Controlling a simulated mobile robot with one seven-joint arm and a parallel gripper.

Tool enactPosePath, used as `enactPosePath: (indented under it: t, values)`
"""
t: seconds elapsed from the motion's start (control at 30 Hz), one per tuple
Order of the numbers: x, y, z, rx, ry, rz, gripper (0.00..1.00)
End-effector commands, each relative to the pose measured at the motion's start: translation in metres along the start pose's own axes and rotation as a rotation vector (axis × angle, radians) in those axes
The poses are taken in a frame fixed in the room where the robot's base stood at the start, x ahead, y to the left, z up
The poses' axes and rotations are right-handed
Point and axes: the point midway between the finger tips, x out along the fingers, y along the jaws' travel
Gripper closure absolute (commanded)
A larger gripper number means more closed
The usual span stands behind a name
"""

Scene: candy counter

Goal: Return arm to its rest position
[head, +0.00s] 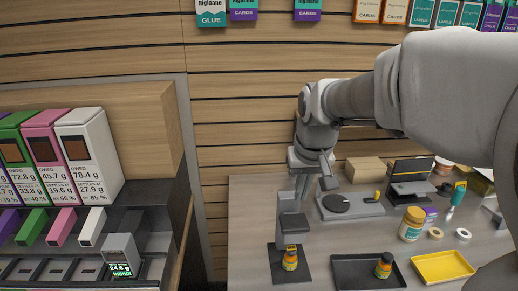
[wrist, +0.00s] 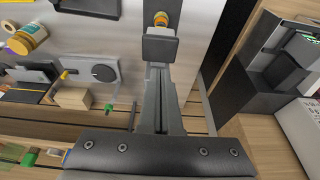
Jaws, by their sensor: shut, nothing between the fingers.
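My arm reaches in from the right in the head view, with the wrist bent downward. My gripper (head: 302,188) points down over the left part of the counter (head: 243,215), above or just behind a grey upright stand (head: 291,226). In the wrist view my gripper (wrist: 159,75) has its fingers together and holds nothing. The stand's dark top (wrist: 160,48) appears just past the fingertips; I cannot tell whether they touch. A small orange jar (head: 290,260) stands at the stand's foot; it also shows in the wrist view (wrist: 161,19).
A dark tray (head: 352,270) with another jar (head: 383,266) and a yellow tray (head: 442,267) lie at the front. A scale-like device (head: 350,205), a cardboard box (head: 369,169) and a larger jar (head: 411,224) stand behind. A dispenser shelf (head: 150,210) is at left.

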Motion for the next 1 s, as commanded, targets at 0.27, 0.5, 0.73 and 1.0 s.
enactPosePath:
  t: [0.27,0.5,0.73,1.0]
  values:
    - [-0.018,0.0,0.02,-0.001,0.028,0.006,1.0]
    - [-0.053,0.001,0.083,-0.003,0.098,0.014,1.0]
    - [-0.066,0.002,0.141,-0.002,0.162,0.009,1.0]
    - [-0.065,0.003,0.174,0.0,0.196,0.0,1.0]
